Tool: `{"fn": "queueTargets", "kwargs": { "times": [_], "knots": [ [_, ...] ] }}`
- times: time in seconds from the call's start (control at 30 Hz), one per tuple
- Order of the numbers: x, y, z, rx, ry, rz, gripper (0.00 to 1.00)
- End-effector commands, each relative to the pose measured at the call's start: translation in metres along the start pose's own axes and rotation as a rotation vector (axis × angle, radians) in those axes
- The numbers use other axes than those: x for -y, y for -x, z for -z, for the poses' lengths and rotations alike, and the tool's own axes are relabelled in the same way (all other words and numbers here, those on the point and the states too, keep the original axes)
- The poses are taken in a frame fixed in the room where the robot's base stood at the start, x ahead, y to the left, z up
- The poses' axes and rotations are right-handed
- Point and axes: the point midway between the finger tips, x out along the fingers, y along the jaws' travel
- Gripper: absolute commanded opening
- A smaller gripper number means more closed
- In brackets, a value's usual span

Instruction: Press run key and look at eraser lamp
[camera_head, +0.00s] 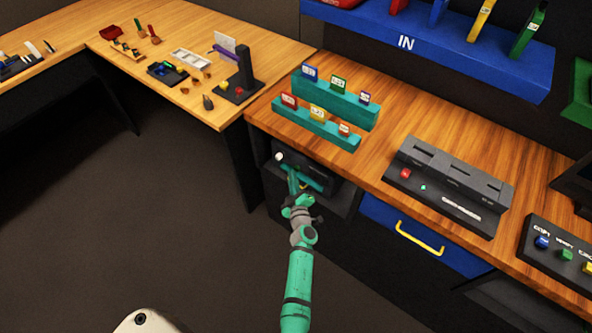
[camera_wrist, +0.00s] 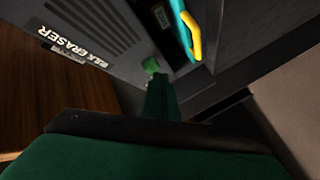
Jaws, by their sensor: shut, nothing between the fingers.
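The bulk eraser is a dark box (camera_head: 318,165) under the wooden counter in the head view. In the wrist view its dark face (camera_wrist: 100,30) carries a white label (camera_wrist: 68,47) reading "BULK ERASER", upside down. A small green key (camera_wrist: 151,64) sits on that face. My gripper (camera_wrist: 158,80) is shut and empty, its tip at or very near the green key; contact cannot be told. In the head view my gripper (camera_head: 293,181) is in front of the box and hides part of it. A pale round spot (camera_head: 280,156) at the box's left may be the lamp; its state is unclear.
A teal drawer with a yellow handle (camera_wrist: 190,35) is close to my gripper. Teal racks (camera_head: 335,105) with coloured cartridges and a grey slotted unit (camera_head: 450,180) stand on the counter. A blue drawer (camera_head: 425,235) is to the right. The floor at left is clear.

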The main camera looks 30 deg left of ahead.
Motion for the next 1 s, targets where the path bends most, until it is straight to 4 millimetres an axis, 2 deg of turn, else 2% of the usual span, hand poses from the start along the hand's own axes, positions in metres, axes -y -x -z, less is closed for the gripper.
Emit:
{"fn": "queueTargets", "kwargs": {
  "times": [1.0],
  "knots": [
    [-0.0043,-0.0054,-0.004,0.0,0.0,-0.001,0.0]
  ]
}}
